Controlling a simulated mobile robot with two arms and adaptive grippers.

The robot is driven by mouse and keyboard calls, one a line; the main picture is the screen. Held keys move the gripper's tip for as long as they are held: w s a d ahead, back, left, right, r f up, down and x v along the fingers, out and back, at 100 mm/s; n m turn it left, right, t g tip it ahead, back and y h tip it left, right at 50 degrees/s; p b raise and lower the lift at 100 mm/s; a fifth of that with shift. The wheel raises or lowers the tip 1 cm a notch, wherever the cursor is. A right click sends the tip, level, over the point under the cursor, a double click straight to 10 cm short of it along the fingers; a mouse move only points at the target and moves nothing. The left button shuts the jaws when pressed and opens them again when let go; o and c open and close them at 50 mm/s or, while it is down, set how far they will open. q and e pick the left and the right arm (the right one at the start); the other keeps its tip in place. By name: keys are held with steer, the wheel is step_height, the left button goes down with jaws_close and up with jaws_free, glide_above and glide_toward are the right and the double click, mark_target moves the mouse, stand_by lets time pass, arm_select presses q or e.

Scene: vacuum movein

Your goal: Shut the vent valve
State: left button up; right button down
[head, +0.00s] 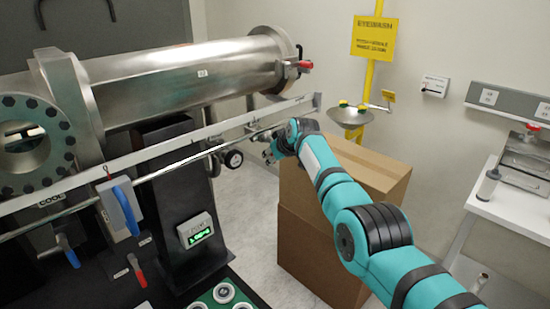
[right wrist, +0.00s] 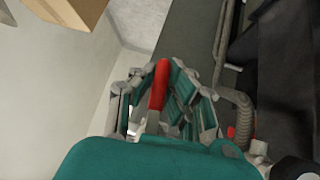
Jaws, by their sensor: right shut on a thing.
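My right gripper (head: 270,152) reaches in from the right to the thin pipe (head: 185,160) under the big steel chamber, just right of a small round gauge (head: 233,158). In the right wrist view my right gripper (right wrist: 160,92) is closed around a red lever handle (right wrist: 159,84), which stands upright between the fingers. I take this handle to be the vent valve's; no label on it is readable. In the head view the fingers and arm hide the handle. My left gripper is in neither view.
The steel chamber (head: 180,80) and a long rail (head: 150,152) lie left of the arm. Stacked cardboard boxes (head: 325,240) stand close beneath it. Other levers, blue (head: 126,196) and red (head: 137,270), sit lower left. A white bench (head: 510,205) is at right.

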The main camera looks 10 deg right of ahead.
steer(key=shift+s+a+f+y, duration=0.2)
steer(key=shift+f+y, duration=0.05)
steer(key=shift+y, duration=0.05)
stand_by(0.4)
steer(key=c, duration=1.3)
jaws_free()
steer(key=shift+r, duration=0.1)
steer(key=v, duration=1.2)
steer(key=shift+w+r, duration=0.15)
